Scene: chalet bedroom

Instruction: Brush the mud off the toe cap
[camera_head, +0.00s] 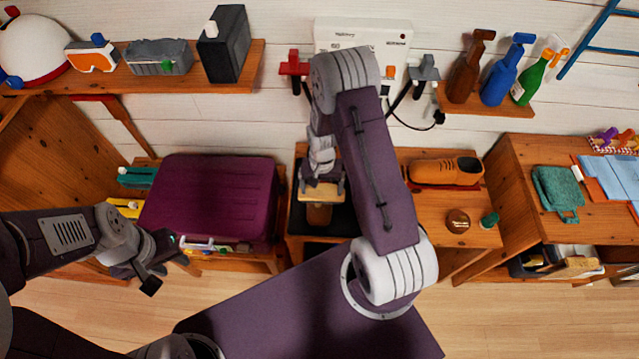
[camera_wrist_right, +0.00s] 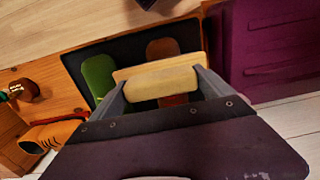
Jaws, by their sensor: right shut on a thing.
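My right gripper (camera_head: 322,183) is shut on a pale wooden brush (camera_wrist_right: 160,82), held over a dark tray (camera_head: 341,221). The gripper also shows in the right wrist view (camera_wrist_right: 160,88). The tray holds a green-topped item (camera_wrist_right: 98,75) and a brown-topped item (camera_wrist_right: 162,48), the latter partly hidden behind the held brush. I cannot tell whether the brush touches the tray. An orange-brown shoe (camera_head: 440,171) stands on a red base to the right, apart from the brush; mud on its toe cap cannot be made out. My left gripper (camera_head: 168,272) is open and empty at the lower left.
A round brown tin (camera_head: 457,222) and a small green item (camera_head: 489,219) sit in front of the shoe. A purple case (camera_head: 210,198) stands left of the tray. Spray bottles (camera_head: 500,75) stand on the wall shelf above. My right forearm passes between tray and shoe.

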